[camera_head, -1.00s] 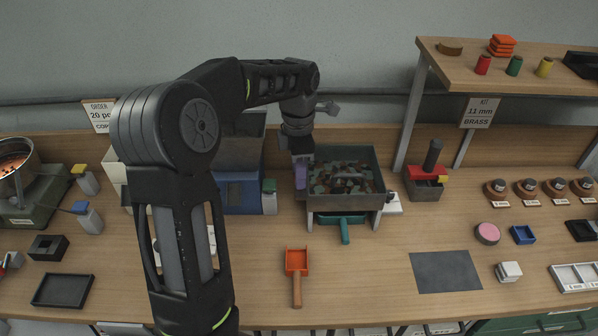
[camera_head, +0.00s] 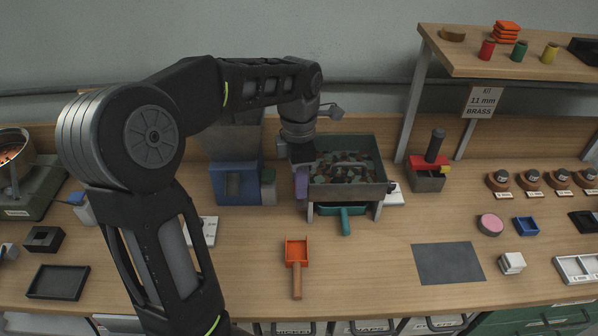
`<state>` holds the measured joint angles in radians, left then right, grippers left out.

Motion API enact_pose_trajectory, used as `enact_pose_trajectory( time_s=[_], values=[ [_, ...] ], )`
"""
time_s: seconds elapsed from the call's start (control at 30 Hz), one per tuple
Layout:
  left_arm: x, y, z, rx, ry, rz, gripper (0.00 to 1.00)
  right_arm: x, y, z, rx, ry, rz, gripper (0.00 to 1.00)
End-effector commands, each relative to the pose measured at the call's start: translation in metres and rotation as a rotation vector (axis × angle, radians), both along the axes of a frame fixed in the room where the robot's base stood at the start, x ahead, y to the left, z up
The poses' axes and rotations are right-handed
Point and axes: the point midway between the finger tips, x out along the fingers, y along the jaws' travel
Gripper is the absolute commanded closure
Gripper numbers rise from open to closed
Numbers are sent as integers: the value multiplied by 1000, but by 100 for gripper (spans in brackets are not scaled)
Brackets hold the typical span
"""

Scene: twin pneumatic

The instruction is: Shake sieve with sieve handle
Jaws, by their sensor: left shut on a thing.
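The sieve (camera_head: 347,190) is a grey open box on a stand, filled with mixed dark, green and reddish pieces. Its purple sieve handle (camera_head: 302,184) hangs at the box's left side. My left gripper (camera_head: 302,164) reaches down from above at that side and is shut on the handle. The gripper's own wrist hides much of the fingers and the handle's upper end. A teal tray with a handle (camera_head: 346,221) sits under the sieve. My right gripper is not in view.
A blue machine (camera_head: 233,184) stands close left of the sieve. A red-topped grey box (camera_head: 427,179) stands to the right. An orange scoop (camera_head: 296,252) lies in front, and a dark grey mat (camera_head: 448,262) lies front right. A raised shelf (camera_head: 500,63) is at the back right.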

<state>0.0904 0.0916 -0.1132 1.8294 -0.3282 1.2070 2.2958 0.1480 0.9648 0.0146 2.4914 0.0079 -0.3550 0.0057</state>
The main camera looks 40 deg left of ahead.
Motion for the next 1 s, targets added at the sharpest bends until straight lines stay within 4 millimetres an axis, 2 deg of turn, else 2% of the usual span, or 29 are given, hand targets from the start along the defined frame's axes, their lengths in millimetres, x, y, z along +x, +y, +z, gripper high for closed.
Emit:
enact_pose_trajectory(
  time_s=[0.23, 0.27, 0.5, 0.83, 1.0],
  values=[
    [0, -1, 1, 0, -1, 0, 100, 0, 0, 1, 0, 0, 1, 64],
    [0, -1, 1, 0, -1, 0, 71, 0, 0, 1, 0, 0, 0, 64],
    [0, 0, 1, 1, -1, 0, 52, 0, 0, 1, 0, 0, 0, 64],
    [0, 0, 3, 1, -1, 0, 50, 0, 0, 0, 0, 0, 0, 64],
    [1, 1, 18, 1, -5, 0, 50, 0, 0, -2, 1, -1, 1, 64]
  ],
)
